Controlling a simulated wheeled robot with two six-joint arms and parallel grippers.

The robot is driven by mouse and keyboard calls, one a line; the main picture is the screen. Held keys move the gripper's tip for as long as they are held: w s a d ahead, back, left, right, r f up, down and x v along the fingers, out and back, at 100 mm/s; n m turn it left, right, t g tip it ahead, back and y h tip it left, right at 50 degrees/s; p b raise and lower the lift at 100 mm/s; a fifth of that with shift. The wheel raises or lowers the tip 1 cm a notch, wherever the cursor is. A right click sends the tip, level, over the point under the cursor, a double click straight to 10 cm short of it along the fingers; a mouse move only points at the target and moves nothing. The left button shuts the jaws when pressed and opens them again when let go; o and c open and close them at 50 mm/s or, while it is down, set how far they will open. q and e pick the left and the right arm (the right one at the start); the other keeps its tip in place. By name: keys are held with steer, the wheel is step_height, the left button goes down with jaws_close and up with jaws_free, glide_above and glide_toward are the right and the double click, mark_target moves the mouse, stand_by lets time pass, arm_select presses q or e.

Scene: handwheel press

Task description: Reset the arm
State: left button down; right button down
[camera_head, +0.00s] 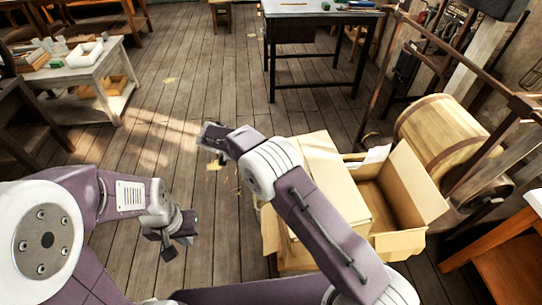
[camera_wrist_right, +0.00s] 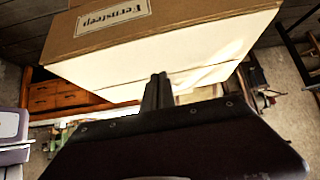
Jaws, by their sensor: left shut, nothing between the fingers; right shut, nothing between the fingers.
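My left arm comes in from the left, and its gripper (camera_head: 170,246) hangs low above the wooden floor, shut and empty. My right arm reaches from the lower right up and across the middle, in front of the cardboard boxes. Its gripper (camera_head: 211,141) is over open floor, with nothing in it. In the right wrist view the right gripper's fingers (camera_wrist_right: 157,92) are together. Behind them is a brown and cream box (camera_wrist_right: 165,45) with a label, which appears upside down. No handwheel press can be made out.
An open cardboard box (camera_head: 418,185) stands right of my right arm, with a wooden barrel (camera_head: 440,135) behind it. A dark table (camera_head: 320,12) stands at the back, a pale bench (camera_head: 112,72) at left.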

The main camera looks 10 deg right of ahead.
steer(key=shift+w+d+f, duration=0.1)
steer(key=shift+d, duration=0.55)
steer(key=s+d+r+m+g+y, duration=0.1)
steer(key=d+r+m, duration=0.2)
steer(key=d+r, duration=0.65)
steer(key=s+d+n+y, duration=0.2)
steer(key=s+d+y, duration=0.15)
steer(key=s, duration=0.35)
steer(key=s+a+f+n+y, duration=0.1)
steer(key=s+f+n, duration=0.1)
steer(key=s+n, duration=0.2)
steer(key=s+a+f+n+t+y, duration=0.1)
steer(key=s+a+f+n+y, duration=0.1)
steer(key=n, duration=0.5)
steer(key=s+a+f+n+y+p, duration=0.1)
steer(key=s+f+n+y, duration=0.1)
steer(key=s+f+n, duration=0.2)
steer(key=shift+s+a+f+n+t, duration=0.1)
steer(key=shift+s+a+n+t, duration=0.1)
steer(key=shift+s+n, duration=0.4)
steer(key=shift+s+a+n+t, duration=0.1)
steer(key=shift+s+a+n, duration=0.05)
steer(key=shift+s+n, duration=0.5)
steer(key=shift+n, duration=0.15)
